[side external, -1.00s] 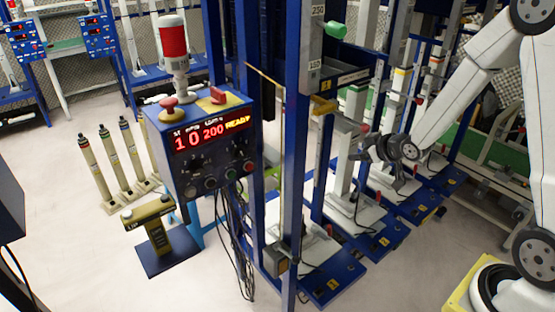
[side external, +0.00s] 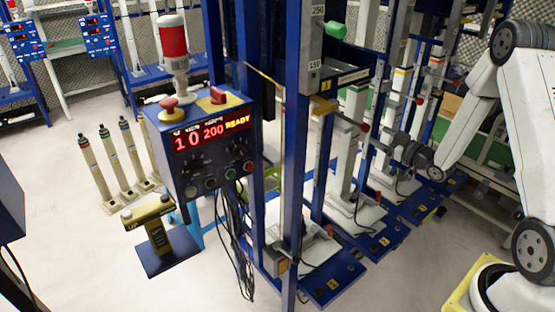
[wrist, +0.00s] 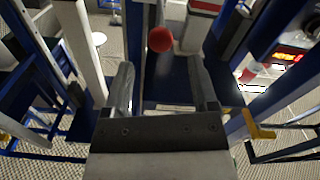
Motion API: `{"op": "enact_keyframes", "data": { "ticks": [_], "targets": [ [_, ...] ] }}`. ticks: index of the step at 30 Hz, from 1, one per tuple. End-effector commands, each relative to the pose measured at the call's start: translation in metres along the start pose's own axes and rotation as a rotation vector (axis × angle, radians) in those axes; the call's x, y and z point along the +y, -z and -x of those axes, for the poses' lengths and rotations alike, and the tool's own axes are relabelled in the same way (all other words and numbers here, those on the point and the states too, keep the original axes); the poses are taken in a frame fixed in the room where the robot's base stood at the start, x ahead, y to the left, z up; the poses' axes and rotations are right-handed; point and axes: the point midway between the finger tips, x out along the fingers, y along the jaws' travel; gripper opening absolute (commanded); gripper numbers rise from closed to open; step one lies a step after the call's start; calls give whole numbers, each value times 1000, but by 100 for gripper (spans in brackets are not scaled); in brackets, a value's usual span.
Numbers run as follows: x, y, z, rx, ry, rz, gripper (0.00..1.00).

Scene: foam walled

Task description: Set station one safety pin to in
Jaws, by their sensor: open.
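A red ball knob (wrist: 160,39), apparently the safety pin's handle, shows in the wrist view just beyond and between my fingertips. The side external view shows a red knob (side external: 364,127) beside the station marked 1 (side external: 323,110), just left of my gripper (side external: 380,143). In the wrist view my gripper (wrist: 163,78) is open and empty, with its two dark fingers apart and the knob not between them. The pin's shaft and its hole are hidden, so I cannot tell how deep it sits.
A control box (side external: 208,145) reads "10 200 READY". Blue upright posts (side external: 296,150) stand close around the station. A yellow-and-black stand (side external: 155,235) and several slim cylinders (side external: 115,160) are at left. In the wrist view a yellow bracket (wrist: 260,131) is at right.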

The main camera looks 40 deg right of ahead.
Motion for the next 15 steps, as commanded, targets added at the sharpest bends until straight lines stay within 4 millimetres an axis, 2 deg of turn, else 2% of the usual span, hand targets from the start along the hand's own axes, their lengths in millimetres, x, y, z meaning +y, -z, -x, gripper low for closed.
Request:
{"op": "enact_keyframes", "data": {
  "ticks": [8,15],
  "targets": [
    [0,0,-6,0,2,1,75],
    [-1,0,-28,0,3,1,75]
  ]
}}
